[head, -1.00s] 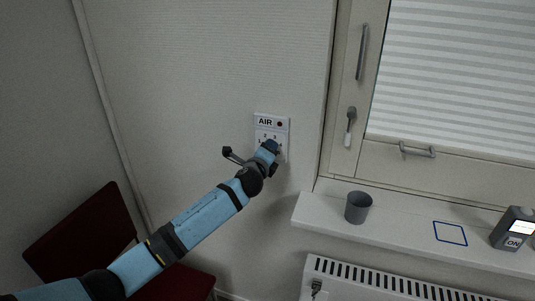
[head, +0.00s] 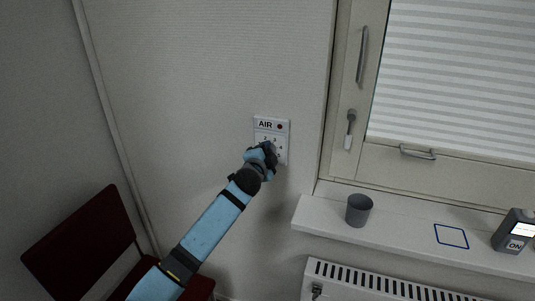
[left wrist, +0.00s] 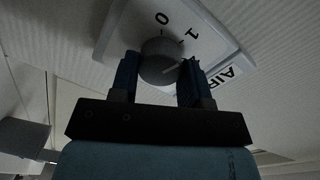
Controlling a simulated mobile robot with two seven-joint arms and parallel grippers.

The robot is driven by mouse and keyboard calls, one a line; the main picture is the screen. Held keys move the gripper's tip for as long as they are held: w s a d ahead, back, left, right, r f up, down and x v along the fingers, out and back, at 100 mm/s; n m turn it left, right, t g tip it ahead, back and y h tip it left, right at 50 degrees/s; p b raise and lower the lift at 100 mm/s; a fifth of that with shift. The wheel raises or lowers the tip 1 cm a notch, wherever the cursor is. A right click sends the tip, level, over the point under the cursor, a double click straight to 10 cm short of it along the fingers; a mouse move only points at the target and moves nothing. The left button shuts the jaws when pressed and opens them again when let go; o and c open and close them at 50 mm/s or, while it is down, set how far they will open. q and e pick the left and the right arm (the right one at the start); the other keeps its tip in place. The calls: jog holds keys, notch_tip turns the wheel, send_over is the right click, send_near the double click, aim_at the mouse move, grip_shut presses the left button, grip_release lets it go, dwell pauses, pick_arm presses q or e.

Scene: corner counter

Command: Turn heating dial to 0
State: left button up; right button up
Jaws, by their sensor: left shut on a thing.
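A white wall panel (head: 284,134) marked AIR, with a dark red dot and numerals, is on the wall left of the window. Its round grey dial (left wrist: 160,50) shows in the left wrist view, with the numerals 0 and 1 beyond it. A pale line on the dial points right in that view, toward neither 0 nor 1. My left gripper (head: 269,151) is at the panel, and its two fingers (left wrist: 159,68) are shut on the dial from both sides. The gripper hides the dial in the head view. My right gripper is not in view.
A white radiator (head: 345,277) with a dark knob (head: 317,290) is below the sill (head: 400,232). On the sill are a grey cup (head: 359,210), a blue outlined square (head: 451,236) and a grey device (head: 514,232) reading ON. A dark red chair (head: 85,240) is at lower left.

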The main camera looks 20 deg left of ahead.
pick_arm(q)
jog(key=shift+n, duration=1)
jog(key=o, duration=0.9)
jog(key=shift+s+a+r+b, duration=0.1)
jog(key=shift+s+b, duration=0.2)
jog(key=shift+s, duration=2)
jog(key=shift+s+a+r+b, duration=0.15)
jog(key=shift+s+b, duration=0.1)
jog(key=shift+s, duration=2.05)
jog(key=shift+s+a+r+b, duration=0.1)
jog(key=shift+s+b, duration=0.2)
jog(key=shift+s, duration=2)
